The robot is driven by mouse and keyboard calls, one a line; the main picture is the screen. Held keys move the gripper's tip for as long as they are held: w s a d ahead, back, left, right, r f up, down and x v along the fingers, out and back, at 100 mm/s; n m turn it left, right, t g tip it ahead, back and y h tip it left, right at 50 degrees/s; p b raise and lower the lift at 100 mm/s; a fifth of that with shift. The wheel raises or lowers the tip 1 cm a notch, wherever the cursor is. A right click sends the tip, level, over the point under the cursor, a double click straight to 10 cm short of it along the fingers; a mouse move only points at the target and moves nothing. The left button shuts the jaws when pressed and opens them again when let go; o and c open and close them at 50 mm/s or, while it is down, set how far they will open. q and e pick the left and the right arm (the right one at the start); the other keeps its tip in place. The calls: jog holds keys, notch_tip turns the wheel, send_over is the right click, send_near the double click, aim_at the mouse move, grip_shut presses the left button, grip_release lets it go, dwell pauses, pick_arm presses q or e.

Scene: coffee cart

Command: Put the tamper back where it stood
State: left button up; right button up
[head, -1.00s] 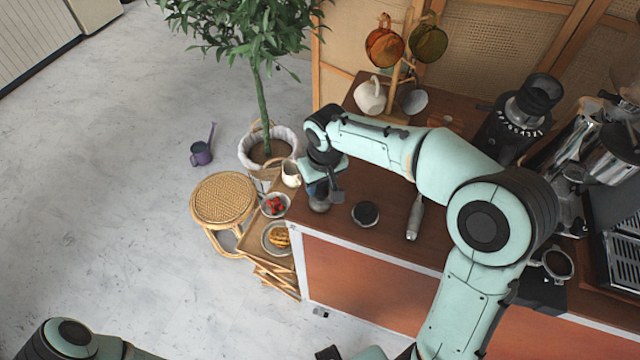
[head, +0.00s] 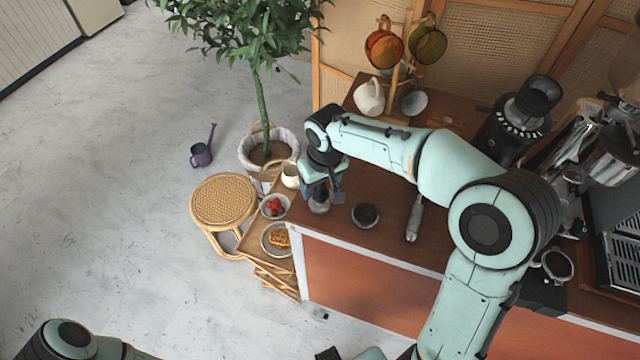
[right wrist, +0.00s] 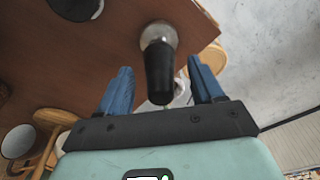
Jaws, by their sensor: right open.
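The tamper, with a black handle and a round metal base, stands on the wooden counter near its left end. In the right wrist view the tamper (right wrist: 159,66) is seen from above, its handle toward the camera. My right gripper (right wrist: 162,85) is open, with one blue finger on each side of the handle and a gap to both. In the head view my right gripper (head: 326,192) is at the counter's front left corner and hides most of the tamper; its metal base (head: 319,206) shows below. My left gripper is out of view.
A round black-topped item (head: 365,214) and a silver-handled tool (head: 414,219) lie to the right on the counter (head: 387,243). Past the left edge stand a wooden side table with a berry bowl (head: 275,206) and a pastry plate (head: 276,240). A mug tree (head: 402,75) stands behind.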

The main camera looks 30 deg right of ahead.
aim_at(324, 198)
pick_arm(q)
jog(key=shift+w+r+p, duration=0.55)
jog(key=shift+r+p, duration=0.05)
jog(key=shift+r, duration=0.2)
pick_arm(e)
notch_tip(324, 198, up, 11)
jog(key=s, duration=0.1)
jog(key=shift+s, duration=0.35)
